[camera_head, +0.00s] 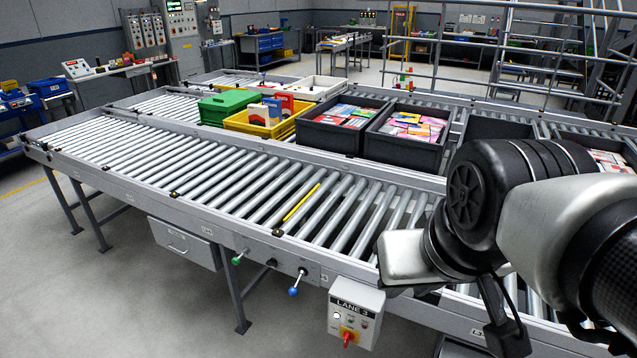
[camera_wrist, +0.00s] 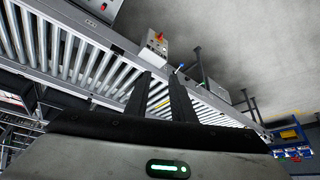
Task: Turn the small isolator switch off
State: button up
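A light grey control box labelled LANE 3 (camera_head: 355,312) hangs on the front side of the roller conveyor. A red rotary isolator switch (camera_head: 348,337) on a yellow plate sits low on its face, below a round white button or lamp. The handle is too small to read its angle surely. In the wrist view a box (camera_wrist: 152,54) with an orange-red knob (camera_wrist: 160,38) shows beyond the fingertips. My gripper (camera_wrist: 160,76) has its two dark fingers apart, with nothing between them. In the head view it is at the lower right, right of the box and apart from it.
A blue-knobbed lever (camera_head: 294,291) and a green-knobbed lever (camera_head: 237,260) stick out left of the box. A grey drawer (camera_head: 182,243) hangs further left. A yellow stick (camera_head: 302,202) lies on the rollers. Black totes (camera_head: 330,138) stand behind. The floor at front left is clear.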

jog(key=shift+s+a+f, duration=0.15)
jog(key=shift+f, duration=0.05)
jog(key=w+a+f+n+g+h+b, duration=0.1)
jog(key=w+f+n+g+h+b, duration=0.2)
jog(key=f, duration=0.6)
jog(key=w+f+n+g+h+b, duration=0.1)
jog(key=w+f+n+g+b, duration=0.1)
jog(key=w+f+b, duration=0.45)
jog(key=n+t+h+b, duration=0.5)
jog(key=n+t+b, duration=0.8)
jog(key=n, duration=1.2)
send_near(345, 343)
jog(key=w+d, duration=0.1)
jog(key=w, duration=0.1)
jog(key=w+d+f+t, duration=0.1)
jog(key=w+d, duration=0.1)
jog(key=w, duration=0.1)
jog(key=w+d+t, duration=0.1)
jog(key=w+d, duration=0.1)
jog(key=shift+w+d+f, duration=0.1)
jog(key=shift+w+f, duration=0.15)
jog(key=shift+f, duration=0.05)
jog(key=shift+c, duration=0.2)
grip_shut()
